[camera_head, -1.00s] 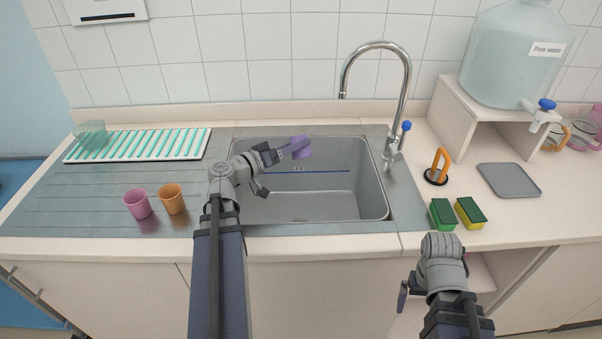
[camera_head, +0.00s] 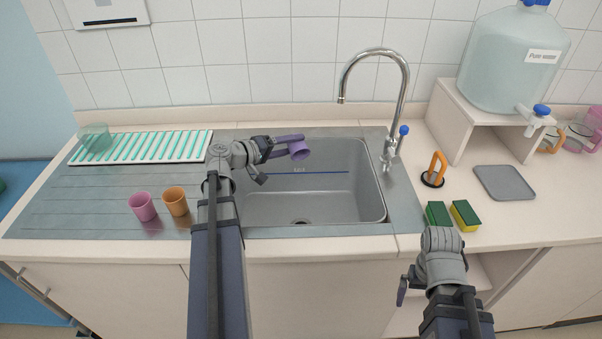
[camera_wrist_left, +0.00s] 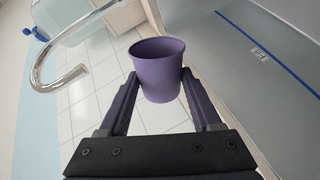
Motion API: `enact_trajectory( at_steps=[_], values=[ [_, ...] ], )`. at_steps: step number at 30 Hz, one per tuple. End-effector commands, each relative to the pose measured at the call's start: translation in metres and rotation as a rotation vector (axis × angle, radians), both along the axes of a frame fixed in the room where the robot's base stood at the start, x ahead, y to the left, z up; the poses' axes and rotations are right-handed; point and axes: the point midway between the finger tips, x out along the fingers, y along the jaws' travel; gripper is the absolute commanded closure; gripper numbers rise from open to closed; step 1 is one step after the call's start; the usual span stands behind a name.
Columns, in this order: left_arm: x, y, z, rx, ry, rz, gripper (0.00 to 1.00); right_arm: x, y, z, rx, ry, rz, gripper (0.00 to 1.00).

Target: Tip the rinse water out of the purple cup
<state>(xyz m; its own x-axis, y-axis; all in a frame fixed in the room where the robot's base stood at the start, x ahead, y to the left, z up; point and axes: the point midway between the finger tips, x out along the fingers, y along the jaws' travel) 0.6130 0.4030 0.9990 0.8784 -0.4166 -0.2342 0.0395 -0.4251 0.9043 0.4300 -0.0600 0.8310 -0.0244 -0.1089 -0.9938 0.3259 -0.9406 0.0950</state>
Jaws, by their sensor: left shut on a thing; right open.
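The purple cup (camera_head: 300,151) is held over the sink (camera_head: 330,205), above its back left part. My left gripper (camera_head: 290,146) is shut on the cup. In the left wrist view the purple cup (camera_wrist_left: 158,72) sits between the two fingers of my left gripper (camera_wrist_left: 157,88).
A tap (camera_head: 402,95) stands behind the sink at right. A pink cup (camera_head: 143,207) and an orange cup (camera_head: 175,202) stand on the left drainboard. Sponges (camera_head: 465,215), an orange-handled tool (camera_head: 438,168) and a grey tray (camera_head: 504,183) are on the right counter.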

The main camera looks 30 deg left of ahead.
Motion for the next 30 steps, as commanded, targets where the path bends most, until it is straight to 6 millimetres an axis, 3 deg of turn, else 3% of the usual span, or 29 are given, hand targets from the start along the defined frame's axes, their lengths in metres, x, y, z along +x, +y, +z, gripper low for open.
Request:
enact_trajectory(
  at_steps=[14, 18, 30],
  values=[
    [0.014, 0.017, -0.018, -0.381, 0.312, -0.001, 0.90, 0.000, 0.000, 0.000, 0.000, 0.000, 0.000, 0.00],
    [0.026, 0.031, -0.026, -0.497, 0.407, 0.000, 0.90, 0.000, 0.000, -0.005, 0.000, 0.000, 0.000, 0.00],
    [0.026, 0.032, -0.050, -0.835, 0.681, -0.002, 0.90, 0.000, 0.000, -0.032, 0.000, 0.000, 0.000, 0.00]
  ],
)
